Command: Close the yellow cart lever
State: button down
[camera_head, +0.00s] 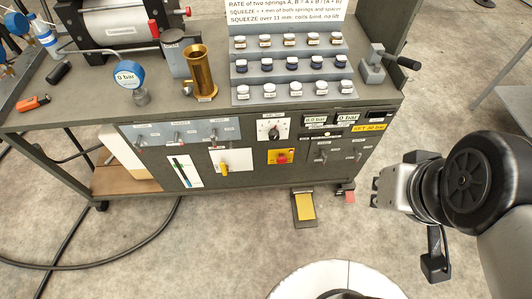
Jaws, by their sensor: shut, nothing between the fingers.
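A small yellow lever (224,168) sits on a pale plate (240,159) low on the front panel of the cart (205,148). Its handle appears to point downward. The lever is small in the picture, so its exact setting is hard to read. My gripper (376,190) is at the right, in front of the cart's right end and well apart from the lever. Its fingers point left and look shut, with nothing held.
The panel also carries switches, a dial (273,129) and a red button on a yellow plate (281,157). A yellow pedal (304,206) lies on the floor below. The cart top holds a brass cylinder (200,72) and a gauge (128,75). Black hoses lie at left.

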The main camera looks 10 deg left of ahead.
aim_at(224, 168)
jog(key=u, duration=1.3)
jog(key=i+j+z, duration=0.1)
jog(key=i+j, duration=0.4)
jog(key=i, duration=0.15)
jog(key=z, duration=0.05)
